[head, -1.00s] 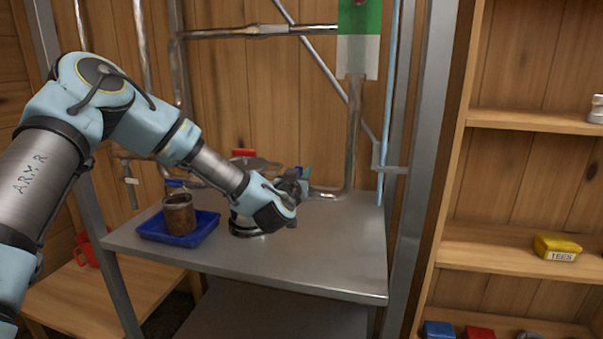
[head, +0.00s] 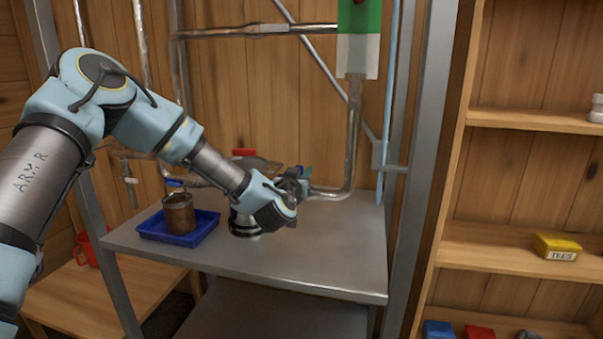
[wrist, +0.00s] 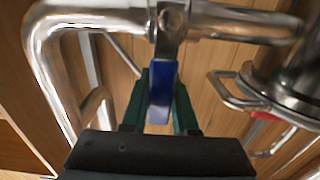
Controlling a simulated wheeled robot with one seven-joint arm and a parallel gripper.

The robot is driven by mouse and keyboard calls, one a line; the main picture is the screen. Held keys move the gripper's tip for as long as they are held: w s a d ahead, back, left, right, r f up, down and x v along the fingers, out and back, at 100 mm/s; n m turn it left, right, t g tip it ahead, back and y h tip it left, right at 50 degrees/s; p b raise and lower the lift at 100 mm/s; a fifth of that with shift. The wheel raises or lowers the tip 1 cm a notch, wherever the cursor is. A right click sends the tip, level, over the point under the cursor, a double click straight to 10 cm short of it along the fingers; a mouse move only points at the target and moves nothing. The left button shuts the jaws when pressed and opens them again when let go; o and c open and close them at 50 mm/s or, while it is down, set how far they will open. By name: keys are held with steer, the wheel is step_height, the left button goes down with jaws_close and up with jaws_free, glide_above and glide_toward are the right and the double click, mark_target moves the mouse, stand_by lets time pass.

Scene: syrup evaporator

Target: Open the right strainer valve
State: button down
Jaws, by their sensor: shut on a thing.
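The right strainer valve (wrist: 170,28) sits on a shiny metal pipe across the top of the wrist view. Its blue lever (wrist: 162,92) points away from the pipe, roughly crosswise to it in that view. My gripper (wrist: 162,105) has its green fingers on both sides of the lever and is shut on it. In the head view my gripper (head: 299,177) is at the pipe above the metal table, and my wrist hides most of the valve. A second blue lever (head: 174,183) shows to the left, above the tray.
A rusty-brown pot (head: 179,215) stands in a blue tray (head: 204,228) on the metal table (head: 320,255). A vertical pipe (head: 352,140) rises to the right. The table's front right is clear.

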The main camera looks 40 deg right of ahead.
mark_target(321, 191)
steer(key=shift+s+d+f+m+b, duration=0.1)
steer(key=shift+s+d+m+b, duration=0.1)
steer(key=shift+s+m+b, duration=0.3)
steer(key=shift+s+d+f+m+b, duration=0.1)
steer(key=shift+s+d+m+b, duration=0.1)
steer(key=shift+m+b, duration=0.5)
steer(key=m+b, duration=0.1)
steer(key=b, duration=0.1)
steer(key=s+d+m+b, duration=0.1)
steer(key=m, duration=0.1)
steer(key=shift+s+f+b, duration=0.3)
steer(key=shift+f+b, duration=0.1)
steer(key=shift+s+d+f+m+b, duration=0.2)
steer(key=shift+s+f+m+b, duration=0.1)
steer(key=shift+m+b, duration=0.45)
steer(key=shift+s+d+f+m+b, duration=0.2)
steer(key=shift+m+b, duration=0.4)
steer(key=shift+m, duration=0.4)
steer(key=shift+s+d+f+m+b, duration=0.15)
steer(key=shift+s+f+m+b, duration=0.15)
steer(key=shift+m+b, duration=0.45)
steer(key=c, duration=0.7)
jaws_free()
steer(key=shift+f, duration=0.1)
steer(key=shift+c, duration=0.2)
steer(key=shift+o, duration=0.3)
